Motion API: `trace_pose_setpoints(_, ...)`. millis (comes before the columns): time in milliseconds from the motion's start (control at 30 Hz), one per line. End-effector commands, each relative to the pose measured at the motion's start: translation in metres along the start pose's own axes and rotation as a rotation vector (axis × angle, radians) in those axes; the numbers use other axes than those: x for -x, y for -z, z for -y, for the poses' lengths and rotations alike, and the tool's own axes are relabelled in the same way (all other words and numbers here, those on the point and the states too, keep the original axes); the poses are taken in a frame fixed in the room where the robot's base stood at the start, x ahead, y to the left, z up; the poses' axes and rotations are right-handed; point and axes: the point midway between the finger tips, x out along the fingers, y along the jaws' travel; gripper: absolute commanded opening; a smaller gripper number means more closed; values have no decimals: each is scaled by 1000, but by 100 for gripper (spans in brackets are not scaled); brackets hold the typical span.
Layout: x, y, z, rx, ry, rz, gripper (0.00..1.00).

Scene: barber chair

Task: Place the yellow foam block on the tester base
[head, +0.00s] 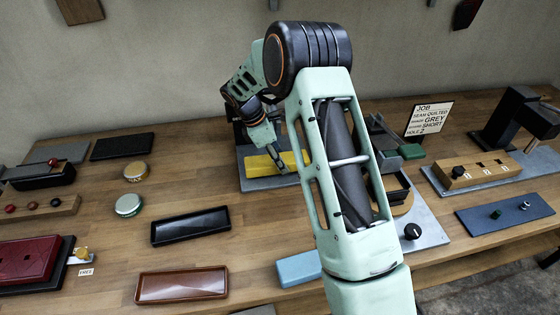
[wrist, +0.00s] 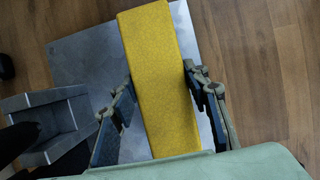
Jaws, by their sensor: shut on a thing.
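The yellow foam block (head: 262,165) is a long bar at the centre of the table in the head view, over a grey metal plate (head: 243,157) that looks like the tester base. In the wrist view the block (wrist: 157,45) runs lengthwise over the bare plate (wrist: 85,55). My gripper (wrist: 159,78) has one finger on each long side of the block and is shut on it. In the head view my gripper (head: 278,160) reaches down onto the block from above. I cannot tell whether the block's underside touches the plate.
A grey open box-like part (wrist: 50,122) stands left of the block in the wrist view. In the head view, a black tray (head: 190,226) and a brown tray (head: 182,285) lie at front left. A job sign (head: 428,118) stands at right. My arm hides part of the table's middle.

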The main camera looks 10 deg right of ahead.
Motion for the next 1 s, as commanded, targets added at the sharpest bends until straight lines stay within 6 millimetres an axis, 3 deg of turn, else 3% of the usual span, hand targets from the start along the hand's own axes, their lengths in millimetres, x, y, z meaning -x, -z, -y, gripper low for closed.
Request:
trace_pose_setpoints(133,-12,5,0,1,1,0,15)
trace_pose_setpoints(533,-18,8,0,0,0,0,15)
trace_pose_setpoints(567,-17,7,0,0,0,0,46)
trace_pose_setpoints(667,-16,7,0,0,0,0,57)
trace_pose_setpoints(1000,-14,6,0,0,0,0,60)
